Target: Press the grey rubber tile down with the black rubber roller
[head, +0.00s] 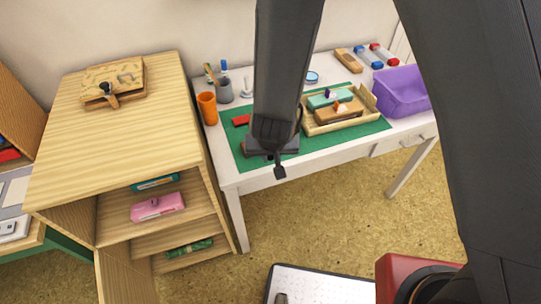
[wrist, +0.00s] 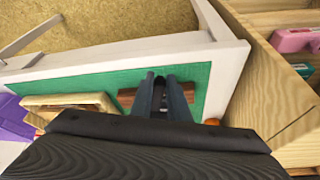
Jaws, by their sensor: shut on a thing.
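My gripper (head: 274,148) is low over the front of the green mat (head: 350,133) on the white table. In the wrist view its two dark fingers (wrist: 161,80) are close together over a reddish-brown block (wrist: 125,97), which shows on both sides of them. The block's left end (head: 246,148) also shows in the head view.
A wooden tray (head: 310,128) holding a teal box (head: 320,101) and a brown box stands right of my gripper. A purple bin (head: 400,95) is further right. An orange cup (head: 207,107) stands at the left, and a small red piece (head: 241,120) lies on the mat.

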